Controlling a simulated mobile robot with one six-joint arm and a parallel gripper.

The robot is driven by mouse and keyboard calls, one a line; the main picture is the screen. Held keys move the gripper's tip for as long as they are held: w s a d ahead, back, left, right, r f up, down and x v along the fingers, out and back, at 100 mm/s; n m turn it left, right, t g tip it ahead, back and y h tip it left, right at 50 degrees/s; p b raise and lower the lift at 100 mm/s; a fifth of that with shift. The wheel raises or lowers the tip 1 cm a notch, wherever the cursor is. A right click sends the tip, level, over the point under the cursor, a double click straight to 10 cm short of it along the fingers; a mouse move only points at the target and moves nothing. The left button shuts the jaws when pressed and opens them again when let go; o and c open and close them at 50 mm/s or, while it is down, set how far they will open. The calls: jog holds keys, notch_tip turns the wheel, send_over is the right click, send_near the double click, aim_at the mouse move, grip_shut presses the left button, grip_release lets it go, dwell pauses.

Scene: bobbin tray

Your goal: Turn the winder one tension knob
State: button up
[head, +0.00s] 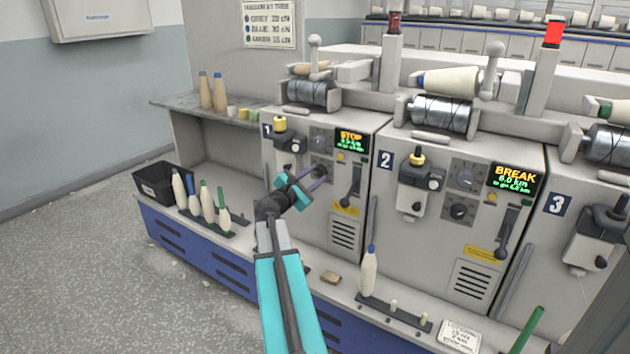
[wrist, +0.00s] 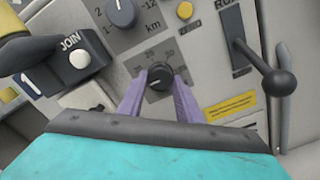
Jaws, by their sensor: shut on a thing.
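Winder one (head: 348,222) is the leftmost machine, marked 1, and its display reads STOP. Its tension knob is the lower black dial (wrist: 159,76) in the wrist view, on a grey scale plate below a similar knob (wrist: 121,12) marked in km. My gripper (wrist: 159,88) has its two purple fingers on either side of the lower knob, shut on it. In the head view my gripper (head: 312,180) reaches the front panel of winder one, and its fingers hide much of the lower knob.
The run lever (wrist: 262,66) stands out to the right of the knob, and the JOIN unit (wrist: 72,58) juts out at left. Winder two (head: 452,205) shows BREAK. Several bobbins stand on the front ledge, with a black bin (head: 152,184) at left. A tension chart (head: 269,24) hangs behind.

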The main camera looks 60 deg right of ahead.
jog(key=m+b, duration=0.4)
jog(key=shift+f, duration=0.2)
jog(key=m+b, duration=0.3)
jog(key=shift+r+m, duration=0.2)
jog(key=shift+m, duration=0.1)
jog(key=o, duration=1)
jog(key=shift+o, duration=0.2)
jog(key=shift+a, duration=0.1)
jog(key=a+p, duration=0.2)
jog(key=a, duration=1.1)
jog(key=shift+a+p, duration=0.3)
jog(key=shift+a, duration=0.05)
